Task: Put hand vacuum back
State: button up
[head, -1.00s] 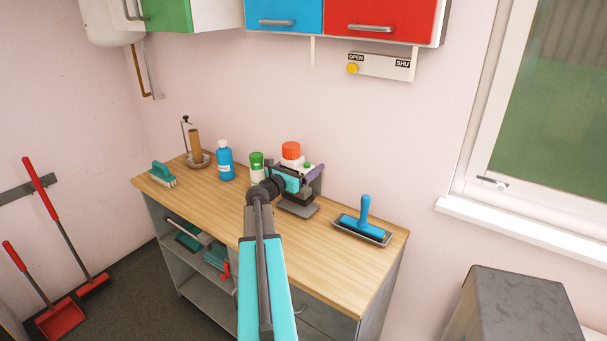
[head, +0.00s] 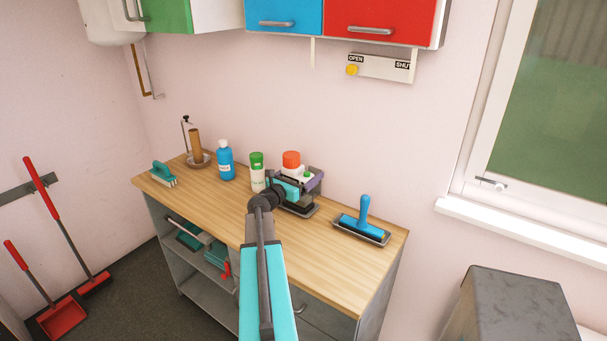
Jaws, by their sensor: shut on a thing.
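My gripper (head: 298,190) is shut on the vacuum from the front left. My turquoise and dark jaws and wrist hide much of the vacuum. I cannot tell whether the vacuum touches the stand.
An orange-capped bottle (head: 291,158) stands close behind my gripper. A green-topped can (head: 257,172) and blue bottle (head: 225,160) stand left. The counter's front (head: 325,265) is clear.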

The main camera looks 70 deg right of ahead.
jog(key=o, duration=1.9)
jog(key=shift+f, duration=0.1)
jog(key=shift+a, duration=0.15)
jog(key=shift+b+v, duration=1.55)
jog(key=shift+v, duration=4.35)
